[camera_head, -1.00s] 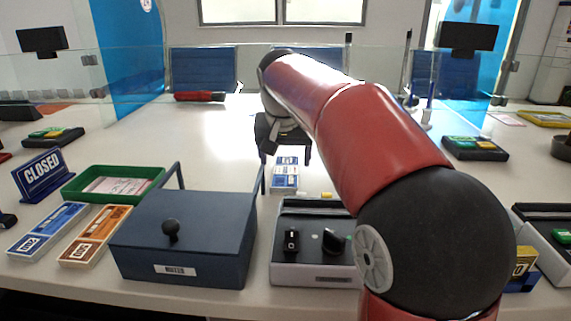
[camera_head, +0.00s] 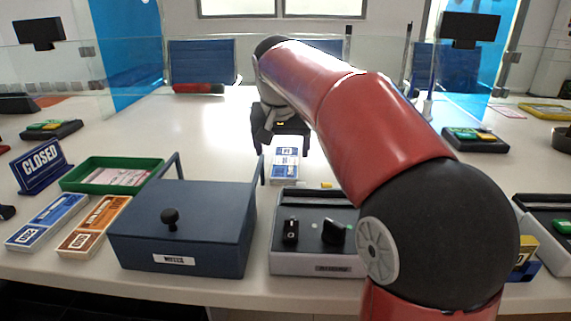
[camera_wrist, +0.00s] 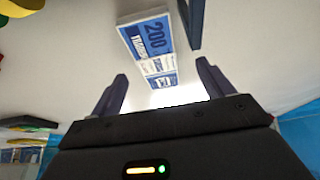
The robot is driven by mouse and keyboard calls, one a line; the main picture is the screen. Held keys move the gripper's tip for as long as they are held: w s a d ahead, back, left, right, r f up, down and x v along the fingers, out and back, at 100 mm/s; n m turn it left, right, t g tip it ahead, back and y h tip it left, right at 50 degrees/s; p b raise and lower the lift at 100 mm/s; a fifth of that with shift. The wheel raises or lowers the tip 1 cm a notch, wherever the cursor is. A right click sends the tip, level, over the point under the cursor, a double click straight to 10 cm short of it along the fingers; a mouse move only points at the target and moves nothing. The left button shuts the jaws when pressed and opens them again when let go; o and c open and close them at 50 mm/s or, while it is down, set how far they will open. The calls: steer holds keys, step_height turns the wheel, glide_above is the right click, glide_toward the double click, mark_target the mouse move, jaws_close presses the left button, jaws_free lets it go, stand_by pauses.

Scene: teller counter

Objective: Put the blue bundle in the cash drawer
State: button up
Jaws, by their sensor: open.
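A blue and white bundle (camera_head: 285,165) lies flat on the counter behind the grey unit, near the middle of the head view. It also shows in the wrist view (camera_wrist: 147,45), with "200" on its blue end. My gripper (camera_head: 284,145) is open and empty, above and just beyond the bundle in the head view. In the wrist view the bundle is ahead of the spread fingertips (camera_wrist: 161,72), apart from them. A dark blue box (camera_head: 180,238) with a round knob and front label stands front left; I cannot tell whether it is the cash drawer. Its inside is hidden.
A grey unit (camera_head: 318,262) with black knobs stands front centre, partly behind my arm. Another blue bundle (camera_head: 46,222) and an orange bundle (camera_head: 95,227) lie at left by a green tray (camera_head: 155,163) and a CLOSED sign (camera_head: 41,167). The counter behind is mostly clear.

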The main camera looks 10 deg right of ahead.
mark_target(285, 162)
steer(key=x, duration=0.4)
steer(key=shift+w+d+f, duration=0.15)
steer(key=shift+w+d, duration=0.15)
steer(key=shift+d, duration=0.1)
steer(key=c, duration=1.2)
steer(key=shift+r+p, duration=0.75)
steer(key=shift+r, duration=9.25)
